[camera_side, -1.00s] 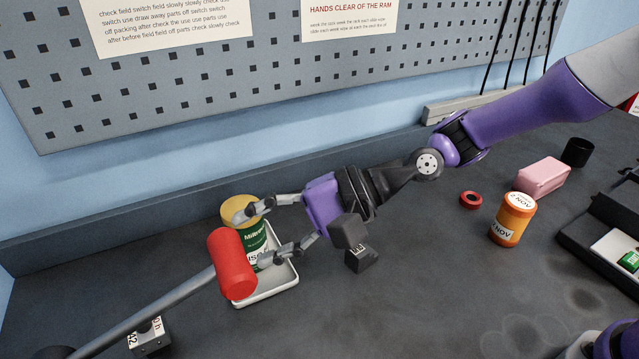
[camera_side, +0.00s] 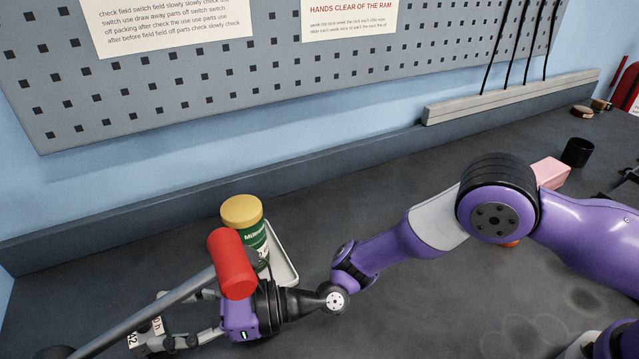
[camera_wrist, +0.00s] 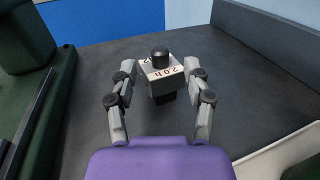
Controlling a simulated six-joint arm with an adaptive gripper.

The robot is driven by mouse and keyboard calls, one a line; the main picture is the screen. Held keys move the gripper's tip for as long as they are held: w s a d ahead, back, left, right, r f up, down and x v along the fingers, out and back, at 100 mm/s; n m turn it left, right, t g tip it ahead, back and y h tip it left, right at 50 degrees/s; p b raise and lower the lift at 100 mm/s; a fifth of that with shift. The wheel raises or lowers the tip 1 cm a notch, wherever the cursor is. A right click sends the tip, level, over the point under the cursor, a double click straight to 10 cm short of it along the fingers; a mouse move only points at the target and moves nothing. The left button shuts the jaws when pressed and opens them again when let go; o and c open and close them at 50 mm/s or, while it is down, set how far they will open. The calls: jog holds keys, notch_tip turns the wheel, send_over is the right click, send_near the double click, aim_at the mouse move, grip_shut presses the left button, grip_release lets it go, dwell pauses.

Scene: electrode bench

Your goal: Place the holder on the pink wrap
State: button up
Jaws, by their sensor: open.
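A small block (camera_side: 149,333) with a pale, lettered top and a black knob stands upright on the bench at the lower left; I take it to be the holder. It is also in the middle of the wrist view (camera_wrist: 163,72). My gripper (camera_side: 152,324) is open, with one finger on each side of the block. In the wrist view the fingers (camera_wrist: 159,76) show gaps to the block on both sides. The pink wrap (camera_side: 551,172) is a pink block at the far right, partly hidden behind my arm.
A black cup (camera_side: 577,152) stands beside the pink wrap.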

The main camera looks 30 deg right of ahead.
jog(key=shift+x, duration=2.15)
grip_shut()
